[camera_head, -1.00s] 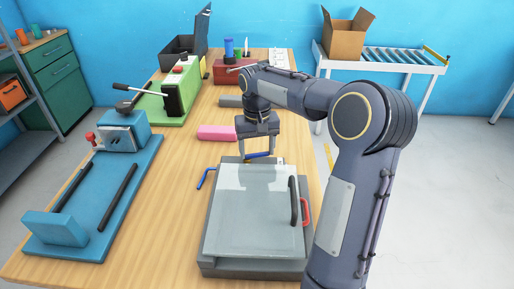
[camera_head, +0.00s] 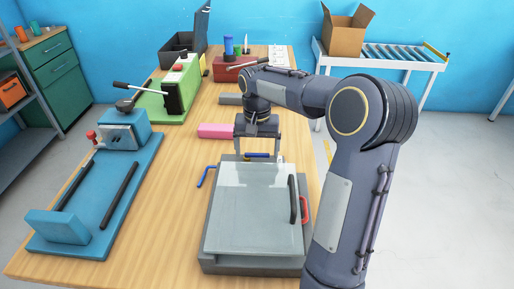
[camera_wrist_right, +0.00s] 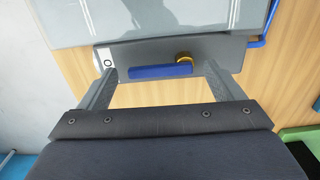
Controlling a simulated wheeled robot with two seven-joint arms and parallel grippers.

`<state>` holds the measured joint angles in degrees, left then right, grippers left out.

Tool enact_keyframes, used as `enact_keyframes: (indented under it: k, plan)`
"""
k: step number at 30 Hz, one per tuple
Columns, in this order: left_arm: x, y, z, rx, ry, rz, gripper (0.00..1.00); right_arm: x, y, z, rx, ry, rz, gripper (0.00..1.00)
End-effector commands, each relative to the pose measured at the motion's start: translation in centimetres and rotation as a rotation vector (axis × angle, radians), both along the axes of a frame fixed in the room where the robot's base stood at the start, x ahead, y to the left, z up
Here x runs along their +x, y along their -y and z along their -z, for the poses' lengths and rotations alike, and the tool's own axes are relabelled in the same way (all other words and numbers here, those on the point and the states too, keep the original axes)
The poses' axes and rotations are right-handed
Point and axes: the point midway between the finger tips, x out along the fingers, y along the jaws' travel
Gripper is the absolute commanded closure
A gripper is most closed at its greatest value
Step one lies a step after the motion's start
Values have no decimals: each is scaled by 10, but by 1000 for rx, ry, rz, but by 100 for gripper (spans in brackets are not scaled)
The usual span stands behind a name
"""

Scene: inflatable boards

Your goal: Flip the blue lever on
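The blue lever (camera_head: 257,155) is a short bar at the far edge of the grey box with a clear lid (camera_head: 252,205). In the wrist view the blue lever (camera_wrist_right: 160,71) lies crosswise on a grey plate, with a brass-coloured round part at its right end. My right gripper (camera_head: 259,157) is open above that edge, pointing down. In the wrist view its two fingers (camera_wrist_right: 160,78) stand wide apart, one towards each end of the lever, with visible gaps. My left gripper is not in view.
A bent blue rod (camera_head: 205,177) sticks out at the box's left side. The lid carries a black handle (camera_head: 294,199), with a red handle (camera_head: 306,210) beside it. A pink block (camera_head: 216,131) and a blue press-like fixture (camera_head: 95,205) stand to the left on the wooden table.

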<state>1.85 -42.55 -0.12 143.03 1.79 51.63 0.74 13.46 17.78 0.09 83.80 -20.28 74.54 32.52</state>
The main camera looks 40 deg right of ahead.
Motion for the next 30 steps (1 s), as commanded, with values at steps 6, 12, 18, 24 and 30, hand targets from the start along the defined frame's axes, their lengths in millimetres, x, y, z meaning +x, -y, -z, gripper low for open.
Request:
enact_keyframes:
  k: [6, 12, 18, 24, 30]
  plan:
    - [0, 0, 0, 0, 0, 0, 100, 0, 0, 0, 0, 0, -1, 13]
    - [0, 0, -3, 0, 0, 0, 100, 1, 0, -20, -1, 4, -2, 13]
    - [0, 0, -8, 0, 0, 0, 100, 1, 0, -55, -1, 3, -2, 13]
    - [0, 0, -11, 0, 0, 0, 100, 0, 0, -75, -1, 1, -1, 13]
    - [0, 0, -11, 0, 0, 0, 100, 0, 0, -78, 0, 0, -1, 13]
